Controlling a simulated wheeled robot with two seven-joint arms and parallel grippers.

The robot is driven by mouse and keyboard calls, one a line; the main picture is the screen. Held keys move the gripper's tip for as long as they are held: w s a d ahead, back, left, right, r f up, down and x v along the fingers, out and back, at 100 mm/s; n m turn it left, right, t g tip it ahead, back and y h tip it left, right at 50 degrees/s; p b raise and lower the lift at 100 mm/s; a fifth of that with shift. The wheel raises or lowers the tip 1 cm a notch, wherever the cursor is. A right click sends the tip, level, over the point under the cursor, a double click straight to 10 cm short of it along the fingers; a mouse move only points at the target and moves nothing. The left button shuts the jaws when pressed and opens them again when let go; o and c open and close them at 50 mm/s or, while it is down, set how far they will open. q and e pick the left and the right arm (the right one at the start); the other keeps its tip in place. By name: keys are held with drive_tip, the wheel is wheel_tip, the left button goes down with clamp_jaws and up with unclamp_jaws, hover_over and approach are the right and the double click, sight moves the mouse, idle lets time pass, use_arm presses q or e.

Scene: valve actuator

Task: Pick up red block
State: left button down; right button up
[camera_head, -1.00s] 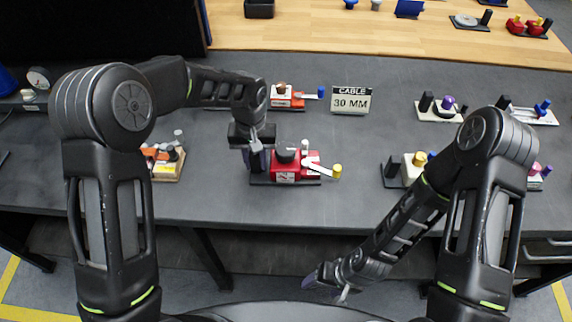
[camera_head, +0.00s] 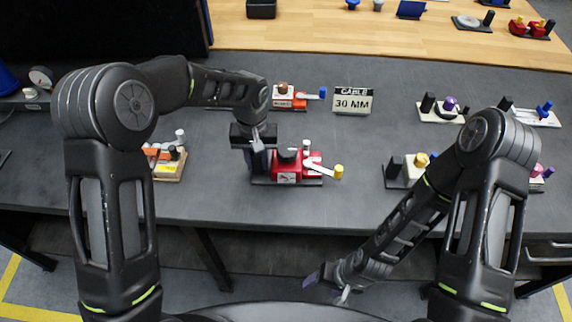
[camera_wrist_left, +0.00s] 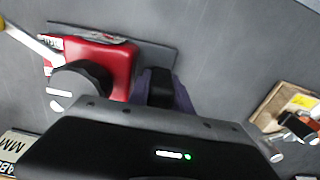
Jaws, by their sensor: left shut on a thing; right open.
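The red block (camera_head: 311,165) is a red valve unit with a black knob, a white lever with a yellow tip and a black base plate, on the grey table. It also shows in the left wrist view (camera_wrist_left: 106,61). My left gripper (camera_head: 258,160) points down at the left end of its base. It is shut on what looks like the unit's dark upright post (camera_wrist_left: 160,87), beside the red body. The fingers hide most of the post. The base looks flat on the table. My right gripper (camera_head: 330,283) is open and empty, low in front of the table.
A similar orange-red unit (camera_head: 290,98) stands behind, beside a "CABLE 30 MM" sign (camera_head: 353,101). A wooden-based unit with yellow and orange parts (camera_head: 167,160) is at left. Other units (camera_head: 405,172) stand at right. The table between red block and right units is clear.

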use_arm(q)
drive_tip(key=shift+r, duration=0.1)
wheel_tip(320, 180, up, 10)
idle(0.5)
idle(0.5)
wheel_tip(320, 180, down, 7)
drive_tip(key=shift+f, duration=0.1)
drive_tip(key=shift+f, duration=0.1)
idle(0.4)
drive_tip(key=shift+f, duration=1)
drive_tip(key=shift+f, duration=0.45)
idle(0.5)
drive_tip(key=shift+s+f, duration=0.1)
drive_tip(key=shift+f, duration=0.05)
use_arm(e)
drive_tip(key=shift+c, duration=0.6)
